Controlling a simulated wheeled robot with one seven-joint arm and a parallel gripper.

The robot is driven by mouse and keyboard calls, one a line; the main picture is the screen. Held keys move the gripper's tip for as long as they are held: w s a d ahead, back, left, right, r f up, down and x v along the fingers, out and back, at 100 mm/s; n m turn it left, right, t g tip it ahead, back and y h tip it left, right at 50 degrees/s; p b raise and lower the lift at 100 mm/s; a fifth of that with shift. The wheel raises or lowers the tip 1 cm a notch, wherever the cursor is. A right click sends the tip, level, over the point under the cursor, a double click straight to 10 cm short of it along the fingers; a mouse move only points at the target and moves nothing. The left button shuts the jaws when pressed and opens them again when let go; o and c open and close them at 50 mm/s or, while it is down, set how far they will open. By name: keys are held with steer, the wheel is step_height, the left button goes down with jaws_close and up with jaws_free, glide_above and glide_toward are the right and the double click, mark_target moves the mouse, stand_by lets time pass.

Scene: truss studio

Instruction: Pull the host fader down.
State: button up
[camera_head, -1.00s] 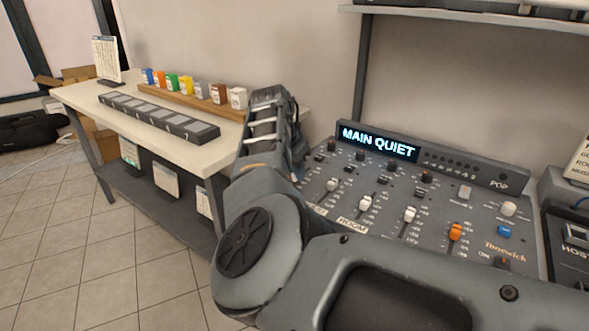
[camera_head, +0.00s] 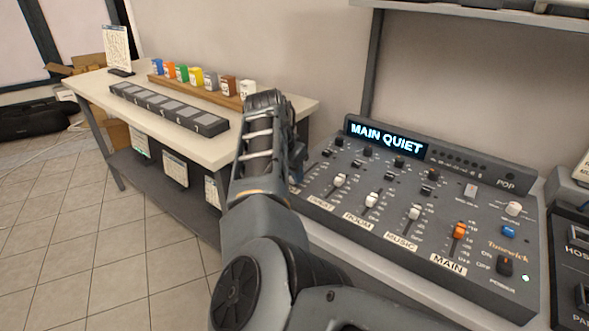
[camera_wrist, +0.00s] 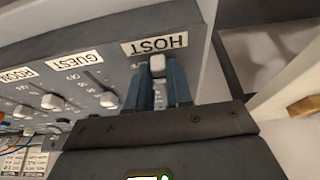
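In the wrist view the white host fader cap (camera_wrist: 157,66) sits close to the HOST label (camera_wrist: 153,44), at the label end of its channel. My gripper (camera_wrist: 159,72) has its two blue fingers on either side of this cap, close against it, and looks shut on it. In the head view the mixing console (camera_head: 395,240) stands on the right. My arm hides its left end, the host fader and my fingertips. The console's display (camera_head: 386,138) reads MAIN QUIET.
The guest fader (camera_head: 340,181), room fader (camera_head: 372,200), music fader (camera_head: 414,213) and orange main fader (camera_head: 460,230) stand to the right. A white-topped table (camera_head: 215,150) with coloured blocks is at left. A shelf (camera_head: 480,13) hangs above the console.

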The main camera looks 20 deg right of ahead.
steer(key=o, duration=0.4)
steer(key=shift+a, duration=0.1)
steer(key=shift+o, duration=0.2)
steer(key=v, duration=0.7)
steer(key=shift+r, duration=0.35)
steer(key=shift+s+a, duration=0.15)
